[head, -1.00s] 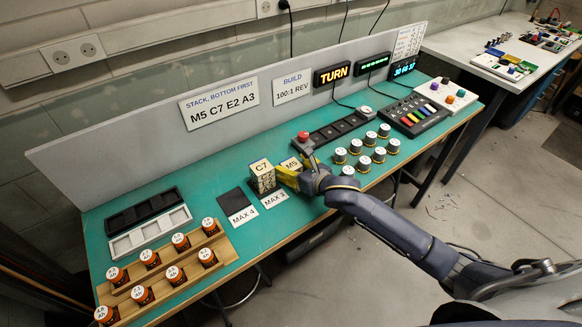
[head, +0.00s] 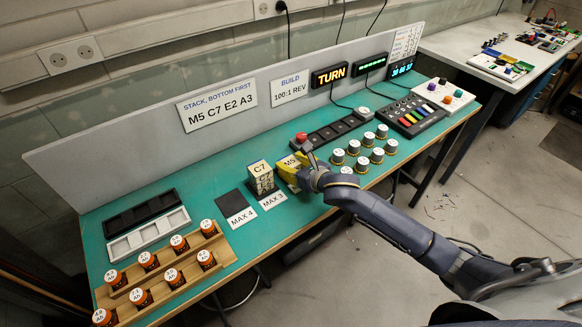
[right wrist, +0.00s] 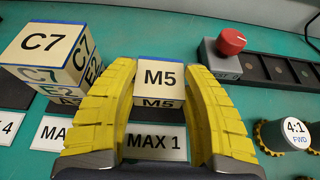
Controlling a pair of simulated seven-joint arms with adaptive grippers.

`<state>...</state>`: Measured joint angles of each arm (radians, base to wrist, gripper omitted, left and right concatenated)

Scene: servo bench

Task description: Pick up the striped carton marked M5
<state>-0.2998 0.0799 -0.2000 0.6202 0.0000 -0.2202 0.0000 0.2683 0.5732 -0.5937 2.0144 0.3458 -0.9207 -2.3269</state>
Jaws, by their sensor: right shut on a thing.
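The carton marked M5 (right wrist: 161,76) is a small pale block with black lettering on its top and near side. It sits between the two yellow fingers of my right gripper (right wrist: 160,90), which is shut on it. In the head view my right gripper (head: 288,174) is low at the bench, just right of a stack, and mostly hides the carton. A gap between the carton's base and the surface cannot be made out. My left gripper is not in view.
A stack topped by the C7 carton (right wrist: 42,46), with E2 beneath, stands close left of my gripper. A red knob (right wrist: 231,41) on a grey box is close right. Several white-topped round pieces (head: 362,165) stand further right. An empty dark MAX 4 pad (head: 232,203) lies left.

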